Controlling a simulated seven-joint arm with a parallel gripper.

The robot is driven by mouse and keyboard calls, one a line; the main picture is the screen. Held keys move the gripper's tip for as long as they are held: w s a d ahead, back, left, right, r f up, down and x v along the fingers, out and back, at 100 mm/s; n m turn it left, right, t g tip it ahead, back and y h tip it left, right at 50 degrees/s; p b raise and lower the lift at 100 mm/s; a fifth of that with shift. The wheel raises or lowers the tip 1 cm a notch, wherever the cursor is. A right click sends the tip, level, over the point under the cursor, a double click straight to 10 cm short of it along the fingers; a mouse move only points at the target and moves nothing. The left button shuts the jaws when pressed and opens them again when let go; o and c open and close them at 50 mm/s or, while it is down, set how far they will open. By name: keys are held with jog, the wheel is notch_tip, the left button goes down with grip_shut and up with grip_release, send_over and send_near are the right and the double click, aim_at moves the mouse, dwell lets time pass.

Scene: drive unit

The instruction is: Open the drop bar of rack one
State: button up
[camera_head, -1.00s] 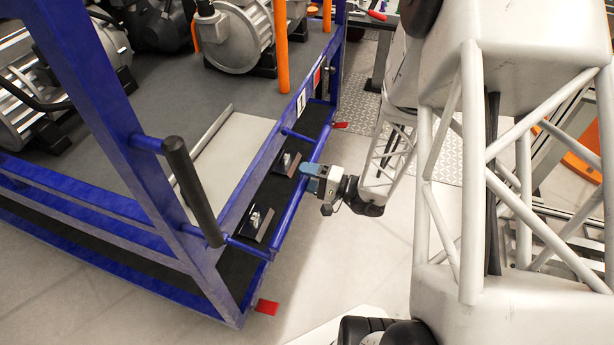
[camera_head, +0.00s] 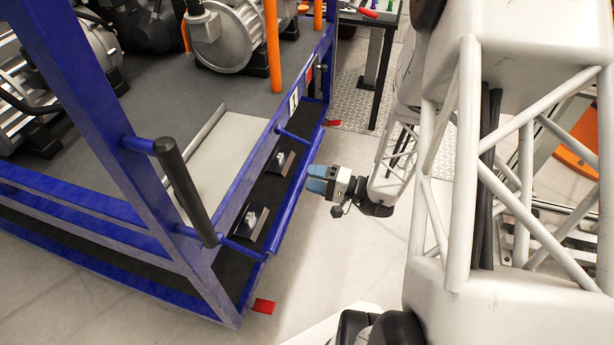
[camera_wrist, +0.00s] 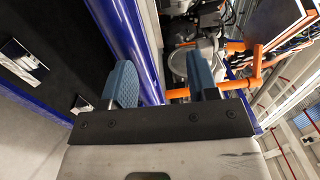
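The blue drop bar (camera_head: 288,205) runs along the front of the blue rack (camera_head: 180,255). It stands out from the frame on short blue arms, low in front of the dark lower shelf. A white label (camera_head: 293,101) is on the rack's frame above. My gripper (camera_head: 309,178) is beside the bar's middle, on its outer side, with blue fingertips close to it. In the wrist view the blue fingers (camera_wrist: 162,82) are apart, and the bar (camera_wrist: 128,38) shows in the gap between them. I cannot tell whether they touch the bar.
Metal brackets (camera_head: 250,222) sit on the dark lower shelf. Grey motors (camera_head: 235,35) and orange posts (camera_head: 272,45) are on the deck above. A black handle (camera_head: 186,190) sticks out at the near corner. Red floor marks (camera_head: 264,306) lie by the rack.

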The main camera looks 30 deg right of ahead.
jog(key=shift+v, duration=1.9)
jog(key=shift+d+f, duration=0.1)
jog(key=c, duration=0.6)
jog(key=shift+w+d+f+m, duration=0.15)
jog(key=shift+w+d+m, duration=0.2)
jog(key=shift+d+m, duration=0.15)
grip_shut()
jog(key=w+d+f+m+t+y, duration=0.1)
jog(key=w+d+f+m, duration=0.3)
jog(key=d+m, duration=0.4)
jog(key=w+d+f+m+t+y, duration=0.1)
jog(key=w+d+f+m, duration=0.3)
jog(key=d+f+m, duration=0.3)
jog(key=shift+w+d+f+m, duration=0.4)
jog(key=shift+d+m, duration=0.6)
jog(key=shift+d, duration=0.35)
